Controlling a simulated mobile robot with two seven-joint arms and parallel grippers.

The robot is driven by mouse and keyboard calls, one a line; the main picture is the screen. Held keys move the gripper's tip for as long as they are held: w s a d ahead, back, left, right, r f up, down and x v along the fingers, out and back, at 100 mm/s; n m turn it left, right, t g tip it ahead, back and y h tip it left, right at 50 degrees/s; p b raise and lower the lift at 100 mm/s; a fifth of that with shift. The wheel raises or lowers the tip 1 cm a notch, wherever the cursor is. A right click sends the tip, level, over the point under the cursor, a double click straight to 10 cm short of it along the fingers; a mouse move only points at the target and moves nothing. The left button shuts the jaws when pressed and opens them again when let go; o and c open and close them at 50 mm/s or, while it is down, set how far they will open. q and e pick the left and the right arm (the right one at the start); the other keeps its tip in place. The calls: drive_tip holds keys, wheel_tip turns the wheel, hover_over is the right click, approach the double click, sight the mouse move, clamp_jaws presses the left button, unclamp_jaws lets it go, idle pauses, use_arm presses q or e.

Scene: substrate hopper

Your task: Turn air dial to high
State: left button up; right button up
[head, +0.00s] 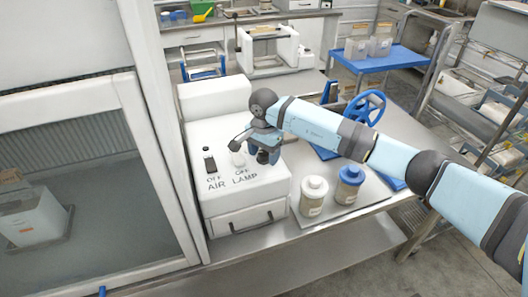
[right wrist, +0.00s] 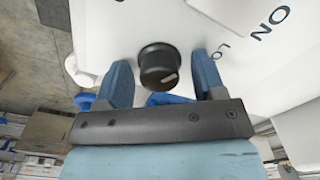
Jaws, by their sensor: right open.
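The white control box (head: 225,185) stands on the metal bench, with AIR and LAMP labels and OFF marks by its switches. In the right wrist view, the open fingers (right wrist: 161,76) stand either side of the dial, with visible gaps. My left gripper is not in view.
A black AIR switch (head: 209,161) and a pale LAMP switch (head: 238,155) are left of the gripper. A white-lidded jar (head: 313,197) and a blue-lidded jar (head: 348,187) stand right of the box. A blue handwheel (head: 366,106) rises behind my right arm. A glass-fronted cabinet (head: 160,150) is at left.

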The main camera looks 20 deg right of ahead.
drive_tip(key=c, duration=0.9)
